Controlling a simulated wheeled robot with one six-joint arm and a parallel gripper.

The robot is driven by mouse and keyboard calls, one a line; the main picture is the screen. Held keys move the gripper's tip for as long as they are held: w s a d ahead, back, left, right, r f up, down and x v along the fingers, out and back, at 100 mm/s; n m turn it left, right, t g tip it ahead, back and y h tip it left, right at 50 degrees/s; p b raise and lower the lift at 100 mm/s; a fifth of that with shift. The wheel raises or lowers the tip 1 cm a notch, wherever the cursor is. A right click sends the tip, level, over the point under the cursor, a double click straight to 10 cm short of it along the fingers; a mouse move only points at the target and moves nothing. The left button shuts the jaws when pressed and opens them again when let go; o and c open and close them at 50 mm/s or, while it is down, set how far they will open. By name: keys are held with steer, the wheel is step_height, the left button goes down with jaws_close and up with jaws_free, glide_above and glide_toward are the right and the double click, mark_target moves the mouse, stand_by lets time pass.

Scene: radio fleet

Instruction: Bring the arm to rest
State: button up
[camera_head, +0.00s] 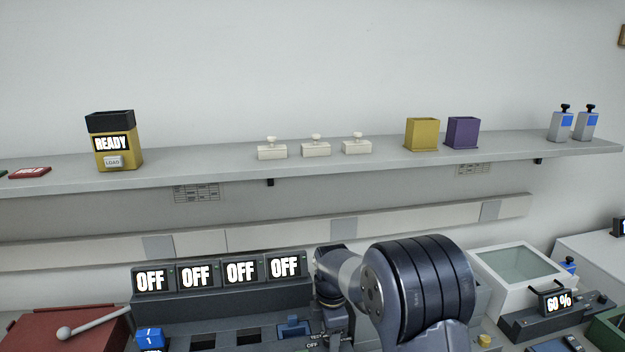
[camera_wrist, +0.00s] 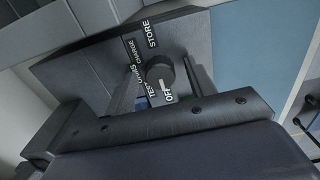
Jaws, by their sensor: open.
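My arm (camera_head: 415,285) reaches over the dark charger station in the head view, and its wrist part hides some of the station's right end. In the wrist view my gripper (camera_wrist: 157,88) is open, with a finger on each side of a dark rotary knob (camera_wrist: 160,78). I cannot tell whether the fingers touch the knob. The knob's plate carries the words STORE, CHARGE, TEST and OFF, and its white pointer mark is toward OFF. The station's display row (camera_head: 220,272) reads OFF on every screen.
The shelf (camera_head: 385,168) above holds a yellow box reading READY (camera_head: 118,150), white stamp-like blocks, a yellow bin (camera_head: 422,134) and a purple bin (camera_head: 462,132). A glass-lidded case (camera_head: 515,268) and a 60 % display (camera_head: 557,302) stand right. A red box (camera_head: 60,330) stands left.

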steer(key=m, duration=0.5)
steer(key=shift+m, duration=0.4)
steer(key=m, duration=0.5)
steer(key=shift+p, duration=0.3)
steer(key=m, duration=0.6)
steer(key=m+p, duration=0.1)
steer(key=m, duration=0.4)
